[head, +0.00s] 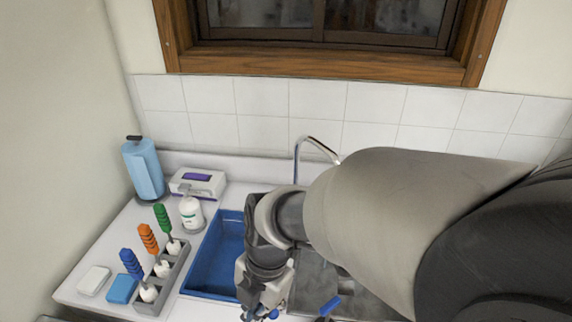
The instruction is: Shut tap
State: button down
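The tap's curved metal spout (314,145) rises in front of the white tiles at the back of the counter. My arm hides the tap's lower part, and I cannot make out its handle or whether water runs. My gripper (262,311) points down near the bottom edge of the view, in front of and to the left of the spout. It is over the right side of the blue tub, apart from the spout. Its fingertips are small and partly cut off, so I cannot tell whether it is open or shut.
A blue tub (209,290) and a metal sink surface (310,270) lie below my arm. On the left stand a blue roll (143,170), a tissue box (198,184), a white bottle (192,213) and a grey rack (178,272) with colored-handled brushes. A blue-ended item (330,306) lies right of my gripper.

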notch_tip(320, 180, down, 9)
jog(key=w+b, duration=0.2)
jog(key=b, duration=0.1)
jog(key=shift+w+d, duration=0.25)
dwell(0.5)
jog(key=shift+a, duration=0.1)
